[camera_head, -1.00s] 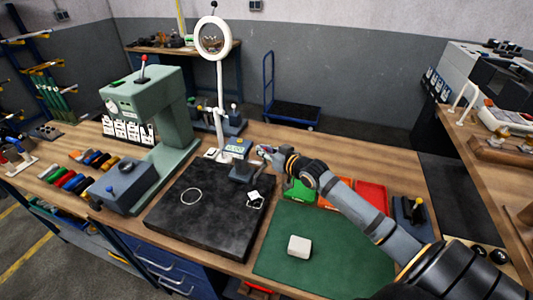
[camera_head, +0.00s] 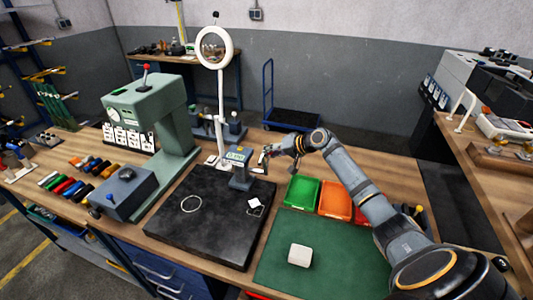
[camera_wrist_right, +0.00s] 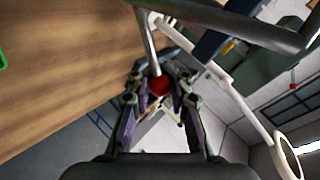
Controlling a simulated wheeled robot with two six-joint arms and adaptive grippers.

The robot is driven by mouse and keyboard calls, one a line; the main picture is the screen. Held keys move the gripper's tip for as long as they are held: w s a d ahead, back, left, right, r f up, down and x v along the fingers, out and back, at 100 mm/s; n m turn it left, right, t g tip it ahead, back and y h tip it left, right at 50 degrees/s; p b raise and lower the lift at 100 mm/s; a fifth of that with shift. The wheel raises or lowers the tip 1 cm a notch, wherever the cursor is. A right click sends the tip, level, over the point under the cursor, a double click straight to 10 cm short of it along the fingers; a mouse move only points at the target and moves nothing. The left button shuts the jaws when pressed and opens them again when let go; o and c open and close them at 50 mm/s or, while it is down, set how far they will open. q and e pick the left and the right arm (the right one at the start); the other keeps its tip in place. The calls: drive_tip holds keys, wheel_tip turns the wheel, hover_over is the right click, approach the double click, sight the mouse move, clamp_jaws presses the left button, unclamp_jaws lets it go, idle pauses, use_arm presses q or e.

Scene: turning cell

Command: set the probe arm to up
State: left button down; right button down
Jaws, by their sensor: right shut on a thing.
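The gauge stand (camera_head: 240,180) with a small display stands at the back right of the black plate (camera_head: 200,228). My right gripper (camera_head: 266,154) is just right of its head. In the right wrist view a red ball knob (camera_wrist_right: 160,86) on a grey metal rod (camera_wrist_right: 148,45) sits between the fingertips of that gripper (camera_wrist_right: 160,80), which is shut on it. The rod looks like the probe arm, but its angle is hard to read in the head view because the gripper covers it. My left gripper is not in view.
A ring lamp (camera_head: 214,47) on a white post rises behind the gauge. A green press (camera_head: 150,110) stands at left. A pale block (camera_head: 300,255) rests on the green mat (camera_head: 275,262).

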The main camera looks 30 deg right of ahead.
drive_tip(key=shift+w+d+f+m+g, duration=0.2)
drive_tip(key=shift+d+f+m+g, duration=0.1)
drive_tip(key=shift+d+m+g, duration=0.1)
idle(0.4)
drive_tip(key=c, duration=1.6)
unclamp_jaws()
drive_tip(key=shift+d, duration=0.1)
drive_tip(key=shift+c, duration=0.2)
drive_tip(key=o, duration=0.4)
drive_tip(key=shift+s+d+y, duration=0.25)
drive_tip(key=shift+s+y, duration=0.05)
drive_tip(key=shift+a, duration=0.1)
drive_tip(key=shift+w+a, duration=0.1)
drive_tip(key=shift+w, duration=0.05)
drive_tip(key=shift+v, duration=6.1)
